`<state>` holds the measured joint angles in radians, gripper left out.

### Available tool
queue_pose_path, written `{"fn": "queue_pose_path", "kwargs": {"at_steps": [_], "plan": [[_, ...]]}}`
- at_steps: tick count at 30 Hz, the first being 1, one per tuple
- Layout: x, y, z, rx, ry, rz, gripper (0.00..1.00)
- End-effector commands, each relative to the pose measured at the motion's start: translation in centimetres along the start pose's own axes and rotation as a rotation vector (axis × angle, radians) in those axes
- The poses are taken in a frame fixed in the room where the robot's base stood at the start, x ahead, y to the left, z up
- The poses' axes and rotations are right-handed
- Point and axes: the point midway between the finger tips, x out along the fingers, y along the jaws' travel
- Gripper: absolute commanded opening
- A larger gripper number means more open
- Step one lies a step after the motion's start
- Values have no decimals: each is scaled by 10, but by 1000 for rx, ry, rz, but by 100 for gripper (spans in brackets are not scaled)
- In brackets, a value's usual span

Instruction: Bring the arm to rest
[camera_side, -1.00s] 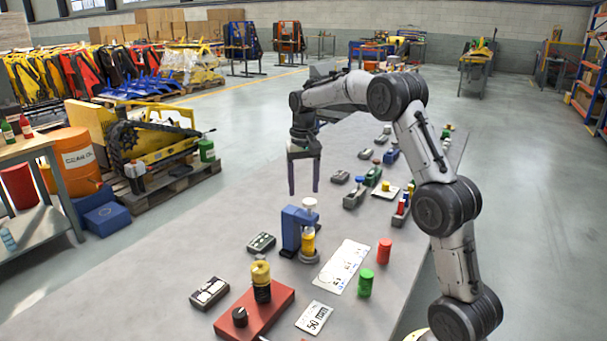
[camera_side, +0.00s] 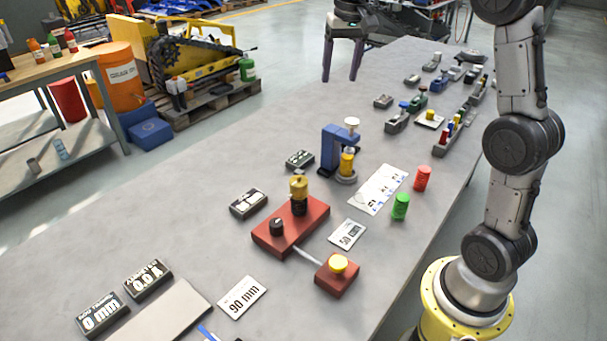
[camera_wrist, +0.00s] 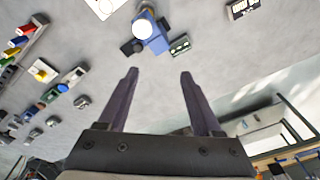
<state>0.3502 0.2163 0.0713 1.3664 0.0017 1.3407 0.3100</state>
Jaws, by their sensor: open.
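My gripper (camera_side: 343,60) is at the top of the side view, raised over the far part of the table, with its two dark fingers pointing down. In the wrist view my gripper (camera_wrist: 158,75) shows its fingers wide apart with nothing between them. The grey table (camera_side: 190,215) lies below. A blue press-like stand (camera_side: 332,148) with a white knob and a yellow cylinder stands on it, apart from the fingers. The stand also shows in the wrist view (camera_wrist: 156,42), beyond the fingertips. The upper part of my arm is cut off by the frame.
A green cylinder (camera_side: 400,206) and a red cylinder (camera_side: 422,178) stand near the right edge. Several small carriers line the far table. The left-middle table is clear.

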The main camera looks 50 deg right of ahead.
Motion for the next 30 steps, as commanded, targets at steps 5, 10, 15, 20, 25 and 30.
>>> {"fn": "queue_pose_path", "kwargs": {"at_steps": [5,10,15,20,25,30], "plan": [[-49,-16,76,-126,92,-49,66],[-67,-14,147,-253,171,-96,66],[-59,2,217,-387,243,-140,66],[-29,22,271,-510,299,-171,66],[8,37,299,-587,311,-169,66],[22,38,300,-636,322,-163,66]]}}
